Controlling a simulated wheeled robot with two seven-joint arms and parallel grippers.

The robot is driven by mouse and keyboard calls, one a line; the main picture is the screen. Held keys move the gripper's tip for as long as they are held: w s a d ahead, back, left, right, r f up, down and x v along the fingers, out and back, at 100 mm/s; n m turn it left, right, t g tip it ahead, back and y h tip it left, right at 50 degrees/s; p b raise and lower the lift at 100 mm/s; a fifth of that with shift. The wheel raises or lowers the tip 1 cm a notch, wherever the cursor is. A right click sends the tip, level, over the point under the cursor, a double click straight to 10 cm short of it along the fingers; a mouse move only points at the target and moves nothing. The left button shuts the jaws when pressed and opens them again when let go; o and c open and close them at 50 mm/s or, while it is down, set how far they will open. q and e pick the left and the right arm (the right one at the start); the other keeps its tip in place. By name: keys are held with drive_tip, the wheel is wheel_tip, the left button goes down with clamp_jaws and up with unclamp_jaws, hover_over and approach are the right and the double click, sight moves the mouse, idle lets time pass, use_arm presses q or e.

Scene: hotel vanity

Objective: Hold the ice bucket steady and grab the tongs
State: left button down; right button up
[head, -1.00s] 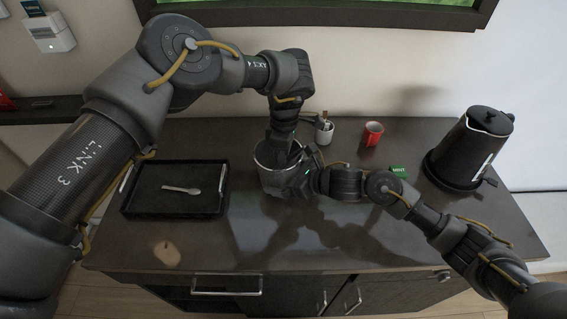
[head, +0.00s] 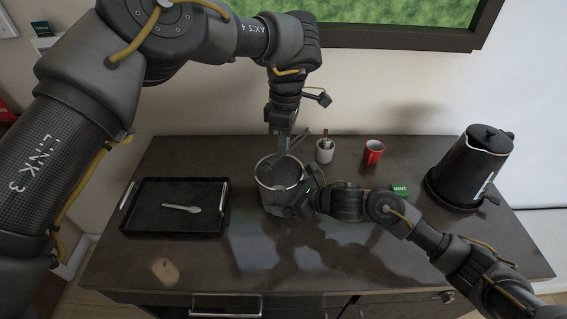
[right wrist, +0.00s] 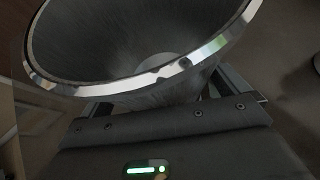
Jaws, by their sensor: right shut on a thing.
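The metal ice bucket (head: 266,184) stands upright on the dark counter and also shows in the right wrist view (right wrist: 190,67). My right gripper (head: 299,196) is shut on the bucket's near right side; its fingers show below the rim in the right wrist view (right wrist: 160,100). My left gripper (head: 281,143) points down just above the bucket's mouth. Grey, thin pieces that look like the tongs (head: 301,140) show beside its fingers over the mouth. At this size I cannot tell whether the fingers are closed on them.
A black tray (head: 128,196) with a spoon (head: 181,208) lies left of the bucket. The front of the counter is clear.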

use_arm(q)
wheel_tip(320, 180, up, 6)
drive_tip(key=shift+r, duration=0.2)
idle(0.4)
